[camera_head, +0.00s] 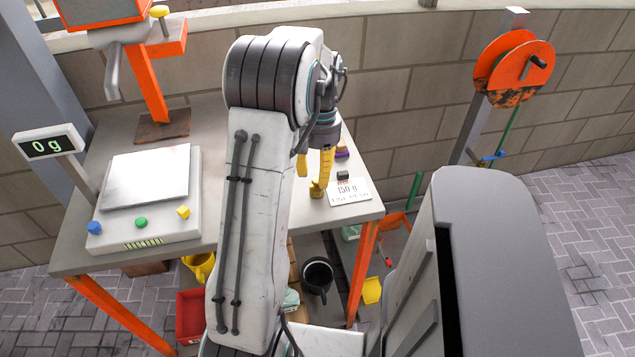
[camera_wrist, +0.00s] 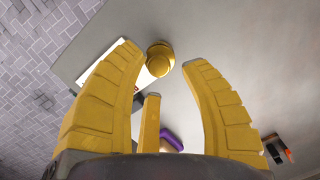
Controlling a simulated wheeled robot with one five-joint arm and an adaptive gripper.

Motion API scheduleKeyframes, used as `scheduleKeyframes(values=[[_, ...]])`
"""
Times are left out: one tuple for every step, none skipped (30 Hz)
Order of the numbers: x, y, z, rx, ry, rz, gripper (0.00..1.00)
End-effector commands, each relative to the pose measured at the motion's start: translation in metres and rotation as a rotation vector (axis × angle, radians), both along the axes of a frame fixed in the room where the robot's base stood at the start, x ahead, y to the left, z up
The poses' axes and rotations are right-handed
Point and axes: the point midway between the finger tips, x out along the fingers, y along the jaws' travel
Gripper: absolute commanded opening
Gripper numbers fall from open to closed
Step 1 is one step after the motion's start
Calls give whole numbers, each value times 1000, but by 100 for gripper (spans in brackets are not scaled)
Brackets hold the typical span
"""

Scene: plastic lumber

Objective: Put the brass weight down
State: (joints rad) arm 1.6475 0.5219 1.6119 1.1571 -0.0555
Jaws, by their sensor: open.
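The brass weight (camera_wrist: 160,60) shows in the wrist view just beyond and between the tips of my gripper (camera_wrist: 164,54). The yellow fingers are spread, with a gap on both sides of the weight. In the head view the brass weight (camera_head: 317,191) is on the grey table (camera_head: 225,222), at the left edge of a white card (camera_head: 349,192) reading 150 g. My gripper (camera_head: 325,172) points down right above it there. My arm hides part of the table to the left.
A scale (camera_head: 145,180) stands on the table's left side, its display (camera_head: 47,144) reading 0 g. A purple item (camera_wrist: 171,139) and a small dark block (camera_head: 343,175) are near my gripper. An orange press (camera_head: 150,70) stands behind the scale. Bins and a dark pot (camera_head: 318,275) are below.

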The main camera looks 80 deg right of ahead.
Motion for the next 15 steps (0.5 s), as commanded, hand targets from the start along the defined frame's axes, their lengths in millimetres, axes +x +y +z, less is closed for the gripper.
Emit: scheduleKeyframes(values=[[1, -2, 5, -5, 1, 1, 41], [1, -3, 9, -5, 1, 1, 41], [1, -4, 14, -4, 1, 1, 41], [2, -4, 18, -3, 1, 1, 41], [2, -4, 21, -4, 1, 1, 41], [2, -5, 26, -2, 1, 0, 41], [2, -5, 29, -2, 1, 0, 41], [2, -6, 32, -3, 1, 0, 41], [2, -6, 35, -1, 1, 0, 41], [2, -6, 37, -1, 1, 0, 41], [2, -6, 38, -1, 1, 0, 41], [2, -7, 40, -2, 1, 0, 41], [2, -7, 41, -1, 1, 0, 41], [2, -6, 42, 0, 1, 0, 41], [2, -6, 42, 0, 1, 0, 41]])
